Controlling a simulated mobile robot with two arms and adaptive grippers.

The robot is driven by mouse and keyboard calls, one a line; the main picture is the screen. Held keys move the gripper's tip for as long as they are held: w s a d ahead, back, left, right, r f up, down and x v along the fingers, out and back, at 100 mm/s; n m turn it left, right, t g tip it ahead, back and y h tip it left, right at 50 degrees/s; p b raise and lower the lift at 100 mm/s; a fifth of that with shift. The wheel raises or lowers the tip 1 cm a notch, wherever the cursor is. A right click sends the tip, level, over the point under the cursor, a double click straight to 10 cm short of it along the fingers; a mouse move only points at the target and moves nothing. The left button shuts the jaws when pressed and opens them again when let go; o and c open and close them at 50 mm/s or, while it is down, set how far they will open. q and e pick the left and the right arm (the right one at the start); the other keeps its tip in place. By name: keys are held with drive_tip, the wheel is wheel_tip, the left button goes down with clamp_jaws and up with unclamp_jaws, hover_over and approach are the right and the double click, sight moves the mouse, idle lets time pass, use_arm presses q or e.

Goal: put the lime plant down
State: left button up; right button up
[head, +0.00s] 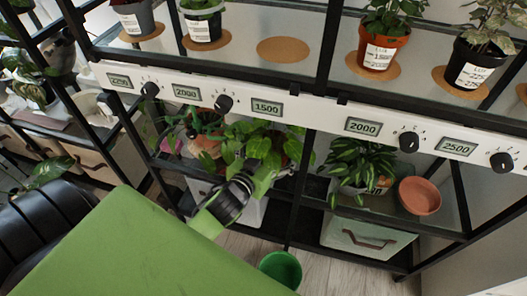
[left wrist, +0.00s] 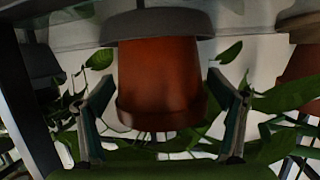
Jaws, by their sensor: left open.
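The lime plant (head: 262,140), with bright yellow-green leaves, is on the lower shelf below the 1500 display in the head view. In the left wrist view, which appears upside down, a terracotta pot (left wrist: 160,80) stands in a dark grey saucer (left wrist: 158,24). My left gripper (left wrist: 161,82) is open, with a finger on each side of this pot and visible gaps. In the head view my left gripper (head: 262,174) is at the plant's front; leaves hide its fingertips and most of the pot. My right gripper is not in view.
A striped-leaf plant (head: 362,165) and an empty terracotta saucer (head: 420,196) are right on the same shelf. Black shelf posts flank the space. A green bucket (head: 281,270) is on the floor.

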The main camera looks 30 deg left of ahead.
use_arm(q)
drive_tip(key=a+p+v, duration=0.1)
drive_tip(key=p+v, duration=0.1)
drive_tip(key=v, duration=0.9)
drive_tip(key=s+d+f+m+g+h, duration=0.1)
drive_tip(key=s+d+f+g, duration=0.4)
drive_tip(key=s+f+g, duration=0.6)
wheel_tip(320, 180, down, 5)
drive_tip(key=shift+s+d+f+m, duration=0.1)
drive_tip(key=shift+s+d+m, duration=0.3)
drive_tip(key=shift+s+m, duration=0.55)
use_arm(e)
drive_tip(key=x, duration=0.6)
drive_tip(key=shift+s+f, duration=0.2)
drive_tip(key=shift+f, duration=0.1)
use_arm(q)
drive_tip(key=shift+s, duration=0.1)
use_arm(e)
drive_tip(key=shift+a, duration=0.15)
